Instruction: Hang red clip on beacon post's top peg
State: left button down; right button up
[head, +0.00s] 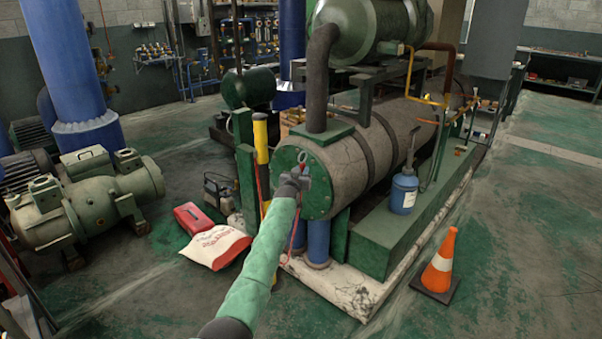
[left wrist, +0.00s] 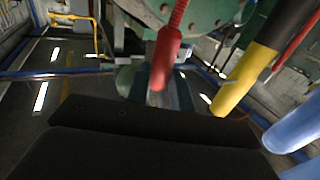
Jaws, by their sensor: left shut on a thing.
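My left gripper (head: 304,176) is in front of the round green end of the large grey tank. The beacon post (head: 261,150), yellow with black bands, stands left of the gripper, apart from the clip. The post also shows in the left wrist view (left wrist: 245,78), right of the clip. I cannot make out its top peg. My right gripper is not in view.
The grey tank (head: 365,160) lies close behind the gripper on a pale plinth. A blue bottle (head: 403,191) stands on the green ledge at right. A traffic cone (head: 439,262) stands at front right. A white-and-red sack (head: 216,247) and red case (head: 193,218) lie left.

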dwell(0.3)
pick_arm(q)
jog(key=s+d+p, duration=0.5)
jog(key=s+d, duration=0.1)
jog(key=shift+d+p, duration=0.4)
dwell(1.1)
